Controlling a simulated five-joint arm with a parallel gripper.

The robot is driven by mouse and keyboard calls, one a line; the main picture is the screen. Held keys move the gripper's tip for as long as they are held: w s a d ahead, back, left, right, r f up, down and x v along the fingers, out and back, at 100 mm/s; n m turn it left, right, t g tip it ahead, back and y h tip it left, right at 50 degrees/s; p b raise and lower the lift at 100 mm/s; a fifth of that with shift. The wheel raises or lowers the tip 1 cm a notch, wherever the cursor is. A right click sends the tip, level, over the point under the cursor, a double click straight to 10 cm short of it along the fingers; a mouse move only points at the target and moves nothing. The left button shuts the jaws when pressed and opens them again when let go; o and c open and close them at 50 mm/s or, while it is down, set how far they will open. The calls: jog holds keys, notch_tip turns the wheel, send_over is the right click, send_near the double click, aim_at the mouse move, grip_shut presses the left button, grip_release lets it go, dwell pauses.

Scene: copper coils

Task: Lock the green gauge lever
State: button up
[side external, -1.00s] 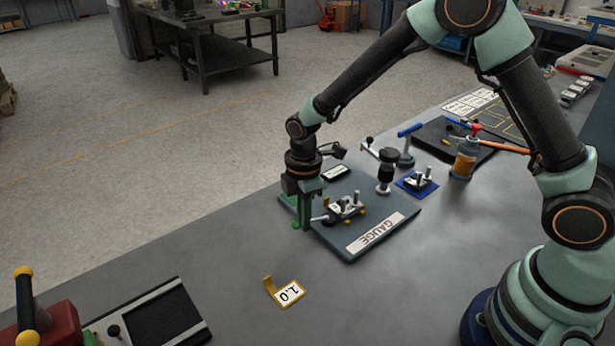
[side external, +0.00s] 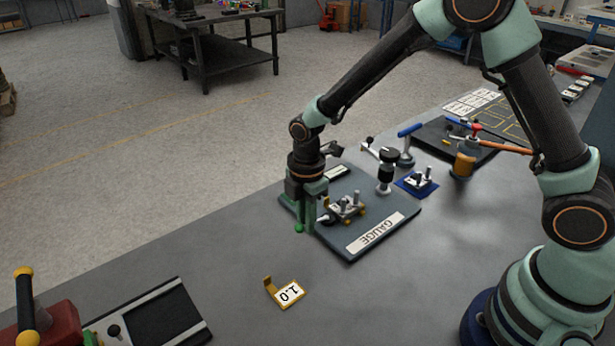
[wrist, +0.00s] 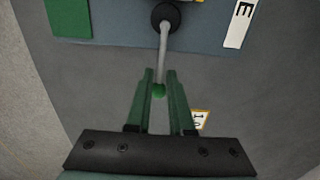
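The gauge lever is a thin grey rod (wrist: 163,55) running from a black round hub (wrist: 165,18) to a green ball (wrist: 159,90). The green ball also shows in the side view (side external: 299,229), at the front left edge of the gauge plate. My gripper (wrist: 160,74) has its two green fingers on either side of the lever near the ball, with a narrow gap between them. It looks open; contact with the lever is not clear. In the side view my gripper (side external: 305,226) points down beside the gauge fixture (side external: 348,206) and hides part of the lever.
The blue-grey gauge plate (side external: 338,241) carries a white GAUGE label (side external: 375,233). A black-and-silver post (side external: 386,170) stands at its back right. A yellow tag marked 1.0 (side external: 288,292) lies on the table in front. The table between plate and tag is clear.

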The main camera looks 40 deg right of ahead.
jog(key=shift+o, duration=1.4)
jog(key=shift+w+a+r, duration=0.1)
jog(key=shift+w+a, duration=0.05)
jog(key=shift+a, duration=0.15)
jog(key=shift+d, duration=0.1)
notch_tip(320, 180, up, 12)
jog(key=shift+s, duration=0.2)
